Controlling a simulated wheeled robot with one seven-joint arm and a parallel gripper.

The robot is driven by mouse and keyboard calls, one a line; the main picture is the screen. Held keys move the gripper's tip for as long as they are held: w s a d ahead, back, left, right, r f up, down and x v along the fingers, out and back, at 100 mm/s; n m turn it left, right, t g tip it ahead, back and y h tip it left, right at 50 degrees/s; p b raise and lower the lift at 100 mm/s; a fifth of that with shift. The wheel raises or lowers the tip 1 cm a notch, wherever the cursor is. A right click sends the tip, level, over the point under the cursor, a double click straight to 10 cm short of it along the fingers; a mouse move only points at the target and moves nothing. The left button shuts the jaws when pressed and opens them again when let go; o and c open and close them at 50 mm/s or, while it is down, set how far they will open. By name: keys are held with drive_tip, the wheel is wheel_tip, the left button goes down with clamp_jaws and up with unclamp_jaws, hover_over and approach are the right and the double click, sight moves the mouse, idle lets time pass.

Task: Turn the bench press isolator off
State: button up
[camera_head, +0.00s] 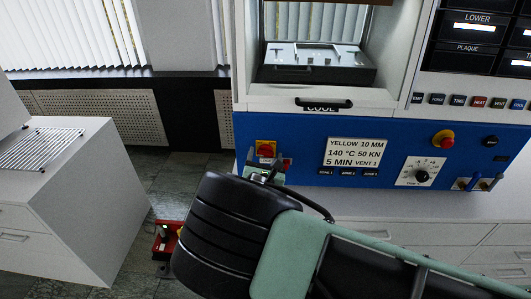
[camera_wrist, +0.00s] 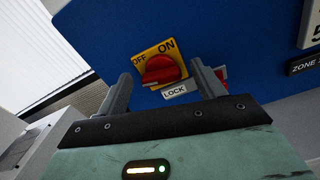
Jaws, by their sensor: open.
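The isolator is a red rotary knob (camera_wrist: 162,70) on a yellow plate (camera_wrist: 168,48) marked OFF and ON, with a LOCK label below it, on the blue panel. In the head view the isolator (camera_head: 265,148) sits at the panel's left end, partly hidden by my gripper. My gripper (camera_wrist: 166,92) is open. In the wrist view its two grey fingers stand on either side of the knob, and I cannot tell whether they touch it. The knob's handle lies nearly level, tilted slightly. In the head view my gripper (camera_head: 268,176) is just below the isolator.
A red emergency button (camera_head: 443,139) on yellow, a dial (camera_head: 421,176) and small levers (camera_head: 478,183) are farther right on the panel. A placard (camera_head: 355,153) reads "YELLOW 10 MM". A grey cabinet (camera_head: 75,205) with a metal rack stands left. A red device (camera_head: 165,240) is on the floor.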

drive_tip(key=shift+w, duration=0.35)
drive_tip(key=c, duration=1)
drive_tip(key=shift+n, duration=1.4)
drive_tip(key=o, duration=1)
drive_tip(key=shift+s, duration=0.15)
